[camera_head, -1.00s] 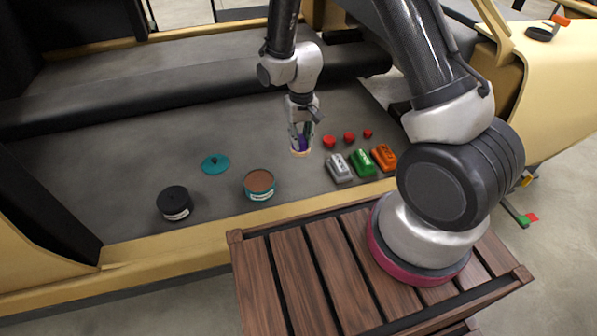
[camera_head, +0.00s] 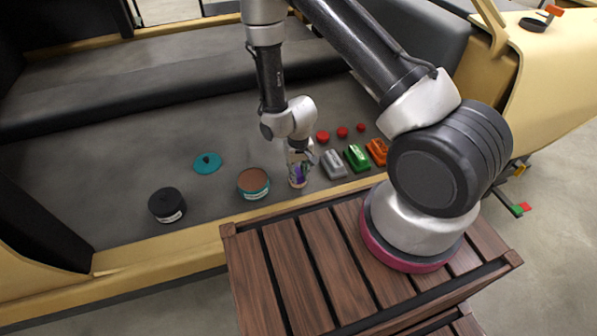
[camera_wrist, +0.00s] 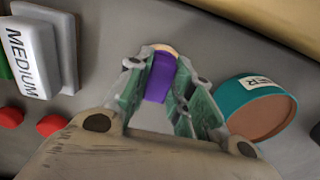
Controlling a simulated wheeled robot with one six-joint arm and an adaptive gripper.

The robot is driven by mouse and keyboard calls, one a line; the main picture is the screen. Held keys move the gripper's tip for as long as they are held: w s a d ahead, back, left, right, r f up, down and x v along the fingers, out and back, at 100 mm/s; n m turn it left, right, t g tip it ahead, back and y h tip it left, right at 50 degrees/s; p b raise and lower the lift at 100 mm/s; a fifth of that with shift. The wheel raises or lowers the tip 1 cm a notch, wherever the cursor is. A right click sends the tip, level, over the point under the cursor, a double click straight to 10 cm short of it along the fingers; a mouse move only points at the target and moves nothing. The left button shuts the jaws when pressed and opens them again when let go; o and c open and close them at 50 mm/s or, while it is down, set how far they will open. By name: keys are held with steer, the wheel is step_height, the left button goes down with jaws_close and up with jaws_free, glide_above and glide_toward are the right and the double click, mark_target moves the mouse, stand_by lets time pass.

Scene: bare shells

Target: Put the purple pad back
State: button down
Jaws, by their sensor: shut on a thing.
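The purple pad (camera_wrist: 160,76) is between the fingers of my gripper (camera_wrist: 158,92) in the wrist view, with a pale tan face at its far end. In the head view my gripper (camera_head: 298,180) is low over the grey floor of the shell, between the teal tub and the grey block. It is shut on the purple pad, which shows only as a small purple patch (camera_head: 299,172) there. Whether the pad touches the floor, I cannot tell.
A teal open tub (camera_head: 254,184) with brown content stands close left. A teal lid (camera_head: 207,163) and a black tub (camera_head: 167,205) lie further left. Grey (camera_head: 333,164), green (camera_head: 357,158) and orange (camera_head: 377,151) blocks stand right, with red knobs (camera_head: 342,132) behind.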

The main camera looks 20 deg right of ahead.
steer(key=c, duration=1.3)
jaws_free()
steer(key=shift+o, duration=0.2)
step_height(320, 180, up, 12)
steer(key=r, duration=0.1)
step_height(320, 180, up, 9)
glide_above(298, 173)
steer(key=w+d, duration=0.2)
steer(key=d, duration=0.1)
steer(key=s+d+r+t, duration=0.1)
steer(key=s+d+r, duration=0.1)
steer(key=r, duration=0.5)
steer(key=s+d+r+t, duration=0.1)
steer(key=s+d+r, duration=0.15)
steer(key=r, duration=0.45)
steer(key=s+d+r+t, duration=0.1)
steer(key=s+d+r, duration=0.2)
steer(key=s+r, duration=0.4)
steer(key=s+d+r+t, duration=0.1)
steer(key=s+d+r, duration=0.3)
steer(key=s+r, duration=0.3)
steer(key=shift+s+d, duration=0.3)
steer(key=shift+s, duration=0.75)
